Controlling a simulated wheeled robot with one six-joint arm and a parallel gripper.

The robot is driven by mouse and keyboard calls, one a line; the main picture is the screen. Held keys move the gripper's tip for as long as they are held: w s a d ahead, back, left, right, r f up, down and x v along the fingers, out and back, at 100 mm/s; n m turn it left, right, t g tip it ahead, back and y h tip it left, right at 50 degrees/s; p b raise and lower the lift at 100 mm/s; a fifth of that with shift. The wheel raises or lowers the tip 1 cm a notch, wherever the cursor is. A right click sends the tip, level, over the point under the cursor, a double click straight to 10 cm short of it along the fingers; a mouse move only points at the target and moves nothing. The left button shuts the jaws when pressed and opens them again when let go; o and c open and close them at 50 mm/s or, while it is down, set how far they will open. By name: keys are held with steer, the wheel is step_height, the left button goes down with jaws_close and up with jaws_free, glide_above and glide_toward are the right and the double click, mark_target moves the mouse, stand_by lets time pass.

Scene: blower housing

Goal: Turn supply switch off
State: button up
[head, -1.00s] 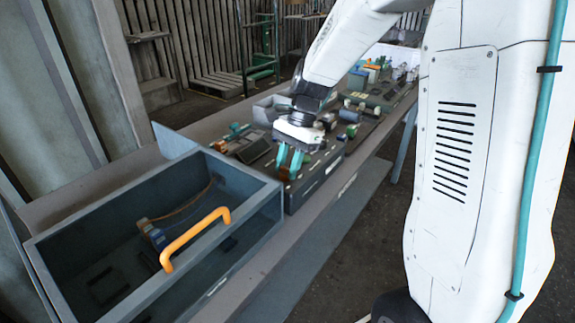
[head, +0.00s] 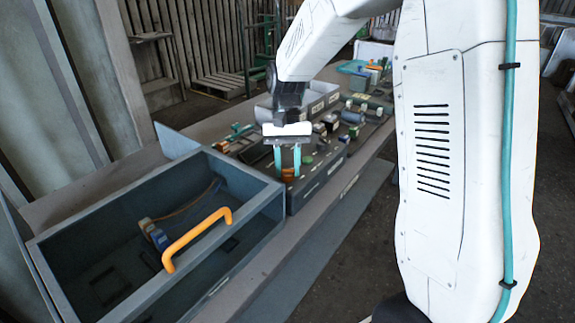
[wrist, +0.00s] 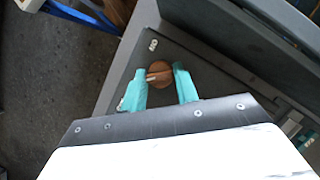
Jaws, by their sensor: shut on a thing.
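The supply switch looks to be a round orange-brown knob (wrist: 160,72) with a pale pointer line across it, on a dark grey panel (wrist: 205,70) in the wrist view. A small pale mark is on the panel just beyond the knob. My gripper (wrist: 160,76) has its two teal fingers on either side of the knob, shut on it. In the head view my gripper (head: 288,174) points straight down at the near end of a dark unit, and the knob (head: 289,178) shows only as a small orange patch at the fingertips.
A large open grey housing (head: 255,200) with an orange handle (head: 196,238) stands left of and nearer than my gripper. Several small parts and trays, among them a grey cylinder (head: 351,117), crowd the bench behind. Open floor (head: 350,245) lies to the right of the bench.

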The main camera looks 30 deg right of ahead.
steer(key=shift+s+n, duration=0.1)
steer(key=shift+n, duration=0.4)
steer(key=o, duration=1)
steer(key=shift+c, duration=0.2)
steer(key=a+v, duration=0.1)
steer(key=v, duration=0.6)
steer(key=shift+w+d+r, duration=0.25)
steer(key=shift+d+r, duration=0.1)
